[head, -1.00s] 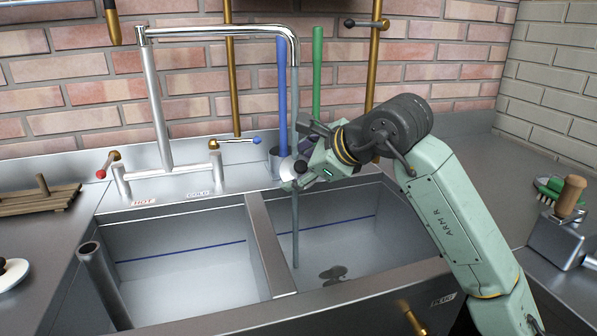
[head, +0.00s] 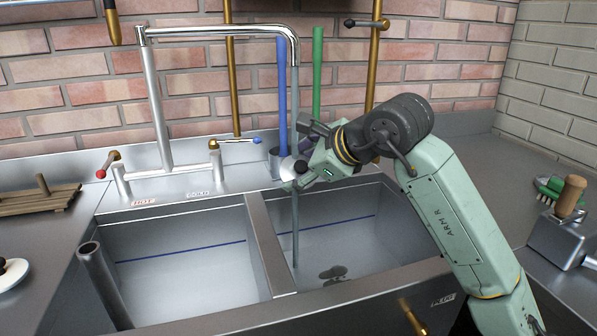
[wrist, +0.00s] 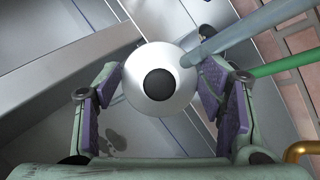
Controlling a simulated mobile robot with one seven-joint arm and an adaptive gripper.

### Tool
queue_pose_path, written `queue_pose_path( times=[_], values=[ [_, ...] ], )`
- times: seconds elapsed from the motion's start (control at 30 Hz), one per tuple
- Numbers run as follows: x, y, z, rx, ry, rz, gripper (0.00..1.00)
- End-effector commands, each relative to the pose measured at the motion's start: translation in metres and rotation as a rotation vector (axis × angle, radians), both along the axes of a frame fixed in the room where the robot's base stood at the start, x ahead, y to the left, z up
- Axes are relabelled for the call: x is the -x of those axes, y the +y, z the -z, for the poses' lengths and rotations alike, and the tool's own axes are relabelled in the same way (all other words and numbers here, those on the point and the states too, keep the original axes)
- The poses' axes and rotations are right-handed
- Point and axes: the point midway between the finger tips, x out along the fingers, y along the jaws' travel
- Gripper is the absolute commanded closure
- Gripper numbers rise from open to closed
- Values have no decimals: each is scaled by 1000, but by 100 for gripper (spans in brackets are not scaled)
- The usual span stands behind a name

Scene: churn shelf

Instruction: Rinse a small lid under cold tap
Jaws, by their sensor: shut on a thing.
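A small silvery lid with a black knob (wrist: 159,85) is held between the two purple-padded fingers of my gripper (wrist: 160,105) in the wrist view. In the head view, my gripper (head: 308,165) is above the right basin, and the lid (head: 288,169) is partly hidden by it. The tap spout (head: 290,45) arches over to the right, and a thin stream of water (head: 295,230) runs down from it past the lid into the right basin. In the wrist view the stream (wrist: 230,35) meets the lid's edge. The blue-tipped cold lever (head: 240,140) points right, above the COLD label.
The left basin (head: 180,280) and right basin (head: 350,240) are split by a steel divider (head: 270,245). Blue and green brush handles stand behind the right basin. A wooden rack (head: 40,197) lies at left. A standpipe (head: 100,280) rises in the left basin.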

Motion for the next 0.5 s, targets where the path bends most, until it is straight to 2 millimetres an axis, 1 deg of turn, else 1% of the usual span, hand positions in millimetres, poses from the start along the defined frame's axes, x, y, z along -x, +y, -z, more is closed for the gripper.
queue_pose_path(
  times=[0.5],
  values=[
    [35, -12, -19, 1, -2, 2, 65]
  ],
)
